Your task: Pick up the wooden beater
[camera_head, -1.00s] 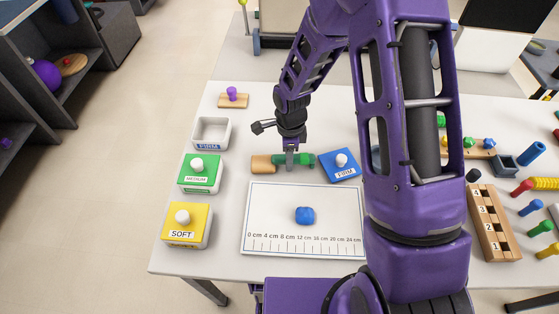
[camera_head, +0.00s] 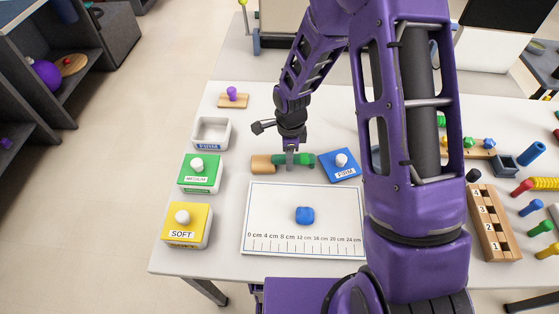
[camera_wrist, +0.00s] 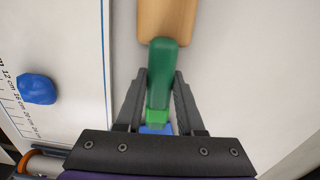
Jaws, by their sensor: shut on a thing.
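The wooden beater has a pale wooden head (camera_head: 262,164) and a green handle (camera_head: 303,160). It lies across the picture just beyond the white ruler board in the head view. My gripper (camera_head: 290,161) comes down from above and is shut around the green handle. In the wrist view the beater's green handle (camera_wrist: 162,75) runs between my two dark fingers, and its wooden head points to the top of the picture. I cannot tell whether the beater touches the table or hangs slightly above it.
The ruler board (camera_head: 270,215) holds a blue lump (camera_head: 305,215). Green MEDIUM (camera_head: 200,172) and yellow SOFT (camera_head: 184,226) boxes and an open white box (camera_head: 211,133) stand to the left.

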